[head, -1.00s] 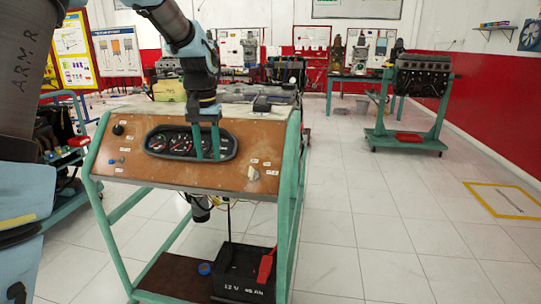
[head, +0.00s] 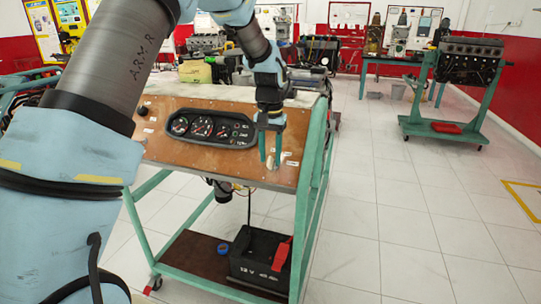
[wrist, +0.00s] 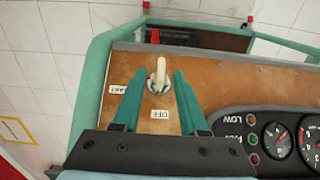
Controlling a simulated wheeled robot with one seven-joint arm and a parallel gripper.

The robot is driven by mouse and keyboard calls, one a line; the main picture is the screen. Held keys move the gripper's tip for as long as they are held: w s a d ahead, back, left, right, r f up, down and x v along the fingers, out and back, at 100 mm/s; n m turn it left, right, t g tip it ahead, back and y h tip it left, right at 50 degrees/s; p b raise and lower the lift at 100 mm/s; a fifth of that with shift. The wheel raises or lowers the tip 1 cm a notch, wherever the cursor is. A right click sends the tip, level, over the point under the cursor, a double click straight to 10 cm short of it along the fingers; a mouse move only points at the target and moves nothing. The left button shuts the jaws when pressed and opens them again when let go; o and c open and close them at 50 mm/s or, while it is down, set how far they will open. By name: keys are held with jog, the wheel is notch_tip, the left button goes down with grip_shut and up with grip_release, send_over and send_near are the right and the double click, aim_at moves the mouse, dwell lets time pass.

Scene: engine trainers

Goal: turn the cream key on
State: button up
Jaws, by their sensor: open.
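The cream key (wrist: 160,68) sits in a round switch on the brown control panel (wrist: 230,90). In the wrist view its handle points nearly straight up the picture, with a label reading OFF below it and a START label to its left. My gripper (wrist: 159,84) is open, with one teal finger on each side of the key in that view; I cannot tell whether either touches it. In the head view my gripper (head: 270,163) is at the right end of the panel (head: 180,152), and its fingers largely hide the key.
The gauge cluster (head: 210,128) lies left of my gripper on the panel. The panel stands on a teal frame (head: 310,190) with a black battery (head: 258,262) on its lower shelf. An engine stand (head: 455,95) is at the right; the tiled floor between is clear.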

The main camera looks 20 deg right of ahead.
jog(key=shift+f, duration=0.55)
grip_shut()
